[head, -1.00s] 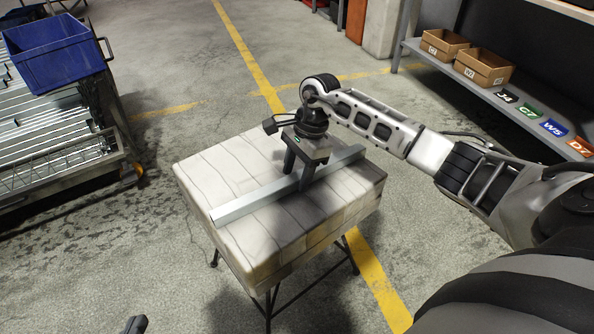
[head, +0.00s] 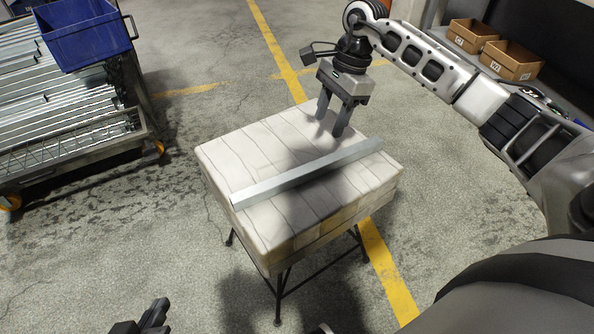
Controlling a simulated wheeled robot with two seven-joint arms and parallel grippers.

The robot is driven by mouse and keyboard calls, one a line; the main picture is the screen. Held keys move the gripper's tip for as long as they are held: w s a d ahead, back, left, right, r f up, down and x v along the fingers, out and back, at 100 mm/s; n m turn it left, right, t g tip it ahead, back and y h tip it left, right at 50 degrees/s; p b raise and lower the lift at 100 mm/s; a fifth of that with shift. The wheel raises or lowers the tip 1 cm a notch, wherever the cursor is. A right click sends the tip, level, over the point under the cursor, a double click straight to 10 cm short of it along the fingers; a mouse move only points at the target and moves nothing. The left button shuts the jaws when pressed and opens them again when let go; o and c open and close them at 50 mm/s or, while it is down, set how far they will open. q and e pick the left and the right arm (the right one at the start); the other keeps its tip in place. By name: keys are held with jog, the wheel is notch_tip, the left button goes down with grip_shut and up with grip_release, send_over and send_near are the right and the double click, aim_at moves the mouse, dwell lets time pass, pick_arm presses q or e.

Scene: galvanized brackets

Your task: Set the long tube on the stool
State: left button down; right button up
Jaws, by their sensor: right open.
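The long tube (head: 300,174) is a straight, square-sided grey metal bar. It lies flat across the cushioned top of the stool (head: 250,150), slanting from lower left to upper right. The stool has a pale, wood-plank-patterned top and thin dark legs. My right gripper (head: 331,128) is open and empty, its fingers pointing down above the far part of the stool, apart from the tube. My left gripper (head: 150,318) shows only partly at the bottom edge, away from the stool; its jaws are not clear.
A cart (head: 75,125) with metal lengths and a blue bin (head: 82,35) stands at the left. A shelf at the upper right holds cardboard boxes (head: 512,60). The concrete floor (head: 120,235) around the stool is clear, with yellow lines (head: 385,270).

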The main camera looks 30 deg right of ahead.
jog(key=s+a+f+m+y, duration=0.15)
jog(key=a+y, duration=0.25)
jog(key=a, duration=0.6)
jog(key=s+a+m+y, duration=0.15)
jog(key=a+y, duration=0.25)
jog(key=a, duration=0.5)
jog(key=s+a+r+m+t+y, duration=0.3)
jog(key=a+r+m+t+y, duration=0.65)
jog(key=m, duration=0.85)
jog(key=s+d+f+m+t+h, duration=0.1)
jog(key=s+d+f+m+h, duration=0.1)
jog(key=f+m+h, duration=0.3)
jog(key=s+d+f+m+t+h, duration=0.1)
jog(key=f+m+h, duration=0.4)
jog(key=m, duration=0.8)
jog(key=s+d+f+m+t+h, duration=0.2)
jog(key=f+m+h, duration=0.3)
jog(key=m, duration=0.3)
jog(key=shift+s+d+m, duration=0.3)
jog(key=shift+d+m, duration=0.1)
jog(key=shift+d, duration=0.1)
jog(key=s+f+m+g, duration=0.2)
jog(key=s, duration=0.1)
jog(key=s+a+f+m+g, duration=0.1)
jog(key=shift+s+f, duration=0.3)
jog(key=shift+s, duration=0.05)
